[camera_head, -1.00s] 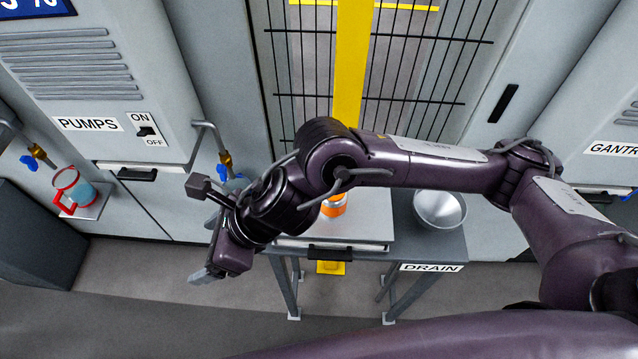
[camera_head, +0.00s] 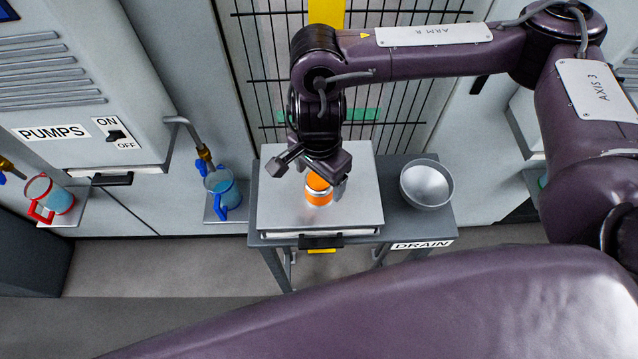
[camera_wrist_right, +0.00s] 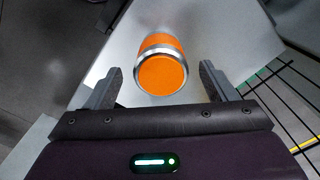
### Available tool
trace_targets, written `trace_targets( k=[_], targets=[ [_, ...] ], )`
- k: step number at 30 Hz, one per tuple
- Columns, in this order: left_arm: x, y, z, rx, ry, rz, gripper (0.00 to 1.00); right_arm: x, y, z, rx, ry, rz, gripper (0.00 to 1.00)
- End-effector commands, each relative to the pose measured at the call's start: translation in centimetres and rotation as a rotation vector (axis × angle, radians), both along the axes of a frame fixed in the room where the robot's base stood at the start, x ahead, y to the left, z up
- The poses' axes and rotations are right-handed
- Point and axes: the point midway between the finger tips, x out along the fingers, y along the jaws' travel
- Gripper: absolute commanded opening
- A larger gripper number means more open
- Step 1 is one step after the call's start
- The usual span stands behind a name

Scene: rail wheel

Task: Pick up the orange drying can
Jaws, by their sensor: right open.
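The orange drying can (camera_head: 319,194) has silver bands and stands on a light grey plate (camera_head: 280,213) on the table. My right gripper (camera_head: 318,178) is over the can in the head view and partly covers it. In the right wrist view the can (camera_wrist_right: 161,75) lies ahead, between the two open fingers of my right gripper (camera_wrist_right: 163,85). There is a gap on both sides of it, and neither finger touches it. My left gripper is not in view.
A metal bowl (camera_head: 427,184) stands right of the plate, above the DRAIN label. A blue-handled jug (camera_head: 222,190) and a red-handled jug (camera_head: 50,196) stand on shelves at left. A black wire fence (camera_head: 262,60) rises behind the table.

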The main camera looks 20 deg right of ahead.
Motion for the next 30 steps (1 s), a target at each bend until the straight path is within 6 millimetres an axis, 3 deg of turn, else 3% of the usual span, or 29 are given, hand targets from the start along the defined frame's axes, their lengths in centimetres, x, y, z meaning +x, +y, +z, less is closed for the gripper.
trace_targets(
  k=[3, 7, 16, 28, 30],
  targets=[
    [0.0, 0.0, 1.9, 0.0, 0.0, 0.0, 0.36, 0.0, -0.2, -1.4, -0.002, 0.006, -0.003, 0.78],
    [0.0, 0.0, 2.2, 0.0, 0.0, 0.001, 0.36, 0.1, -0.1, -3.3, -0.001, 0.003, -0.001, 0.78],
    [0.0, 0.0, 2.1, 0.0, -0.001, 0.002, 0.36, 0.2, -0.1, -4.1, 0.001, 0.0, -0.001, 0.78],
    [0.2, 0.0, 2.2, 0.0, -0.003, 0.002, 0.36, 0.2, -0.1, -4.0, 0.001, 0.0, -0.001, 0.27],
    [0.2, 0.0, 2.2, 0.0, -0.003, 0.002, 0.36, 0.2, -0.1, -4.0, 0.001, 0.0, -0.001, 0.25]
  ],
)
